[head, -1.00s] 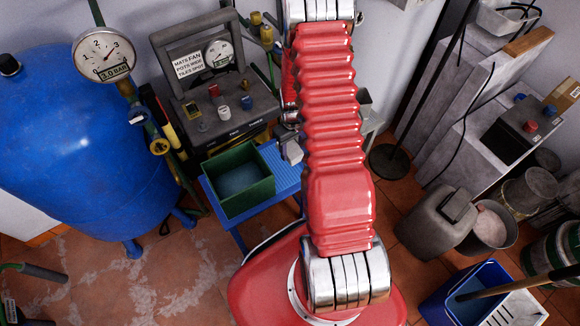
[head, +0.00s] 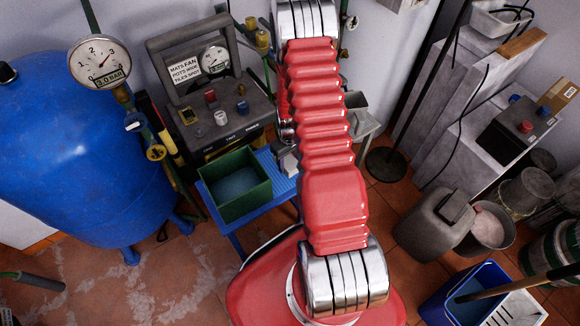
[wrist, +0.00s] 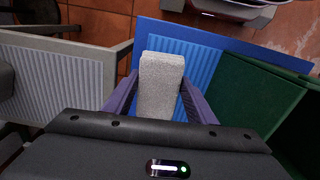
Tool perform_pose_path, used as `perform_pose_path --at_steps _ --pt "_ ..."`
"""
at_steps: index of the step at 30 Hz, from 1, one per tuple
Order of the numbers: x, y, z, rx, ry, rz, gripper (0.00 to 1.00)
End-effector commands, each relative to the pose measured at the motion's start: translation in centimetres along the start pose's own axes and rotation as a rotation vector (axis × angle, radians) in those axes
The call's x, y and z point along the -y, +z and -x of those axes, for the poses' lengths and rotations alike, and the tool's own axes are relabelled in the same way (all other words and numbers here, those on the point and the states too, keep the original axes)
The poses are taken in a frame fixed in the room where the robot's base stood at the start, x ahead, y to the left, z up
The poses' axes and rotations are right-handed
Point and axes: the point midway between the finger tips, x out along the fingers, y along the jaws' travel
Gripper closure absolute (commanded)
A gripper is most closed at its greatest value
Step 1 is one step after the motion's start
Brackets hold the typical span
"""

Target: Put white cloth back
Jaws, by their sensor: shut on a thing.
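In the wrist view, my gripper (wrist: 159,92) has its two purple fingers shut on a pale, speckled whitish block-like thing (wrist: 161,80), which looks like the white cloth, folded. It appears over the ribbed blue tabletop (wrist: 205,72); I cannot tell whether it touches. In the head view the blue table (head: 287,183) stands behind my red arm, which hides most of my gripper and what it holds.
A green open box (head: 245,206) stands on the blue table; its green side shows in the wrist view (wrist: 257,95). A grey ribbed surface (wrist: 60,85) lies left there. A control machine (head: 222,108) and blue tank (head: 80,150) stand left, a jerrycan (head: 436,222) right.

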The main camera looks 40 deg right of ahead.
Motion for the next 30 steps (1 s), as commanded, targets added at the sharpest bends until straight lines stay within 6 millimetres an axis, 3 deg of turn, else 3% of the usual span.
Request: perform_pose_path --at_steps 10,21,30 --pt "0.0 0.0 -0.3 0.0 0.0 -0.001 0.7" --pt "0.0 0.1 -3.7 0.001 0.0 -0.001 0.7" --pt "-0.1 0.1 -3.8 0.0 0.0 -0.002 0.7"
